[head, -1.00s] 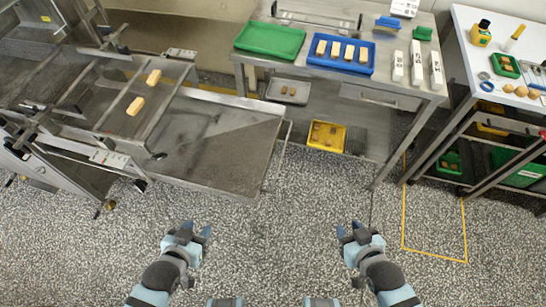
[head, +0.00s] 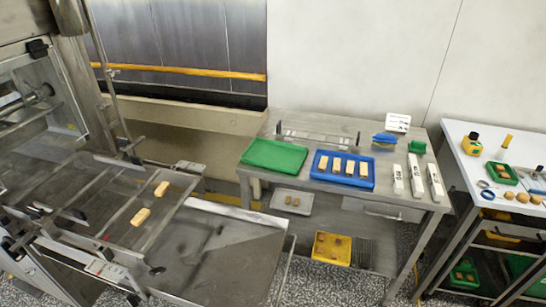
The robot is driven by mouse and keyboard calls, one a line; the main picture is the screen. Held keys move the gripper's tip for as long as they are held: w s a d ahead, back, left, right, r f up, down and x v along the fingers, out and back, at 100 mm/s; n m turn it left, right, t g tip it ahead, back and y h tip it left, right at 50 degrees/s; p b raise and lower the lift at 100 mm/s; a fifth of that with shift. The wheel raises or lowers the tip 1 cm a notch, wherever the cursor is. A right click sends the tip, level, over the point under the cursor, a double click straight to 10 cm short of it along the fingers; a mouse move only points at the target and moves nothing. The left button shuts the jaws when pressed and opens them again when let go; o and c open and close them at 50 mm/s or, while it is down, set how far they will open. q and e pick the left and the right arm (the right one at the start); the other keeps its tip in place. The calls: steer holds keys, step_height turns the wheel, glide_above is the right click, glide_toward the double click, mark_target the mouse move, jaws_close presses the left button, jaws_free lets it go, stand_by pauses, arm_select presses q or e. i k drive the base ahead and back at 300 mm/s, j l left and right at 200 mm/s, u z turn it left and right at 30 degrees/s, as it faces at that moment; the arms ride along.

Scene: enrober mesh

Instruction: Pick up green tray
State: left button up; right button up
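The green tray (head: 274,156) lies flat and empty on the left part of the steel table (head: 255,183). A blue tray (head: 342,182) holding several tan bars stands just right of it, very close to it. Neither of my grippers shows in the head view now, so I cannot see whether they are open or shut.
The conveyor machine (head: 120,210) with two tan bars stands at the left. Several white boxes (head: 416,175) are on the table's right part. A yellow bin (head: 332,248) and a grey tray (head: 291,201) sit beneath. A white table (head: 470,160) stands at the far right.

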mark_target(286, 158)
steer(key=i+l, duration=0.15)
steer(key=l, duration=0.2)
steer(key=i+l, duration=0.2)
steer(key=l, duration=0.2)
steer(key=i+l+u, duration=0.15)
steer(key=l, duration=0.15)
steer(key=i+l+u, duration=0.1)
steer(key=l, duration=0.2)
steer(key=i+l+u, duration=0.15)
steer(key=l, duration=0.2)
steer(key=k, duration=0.05)
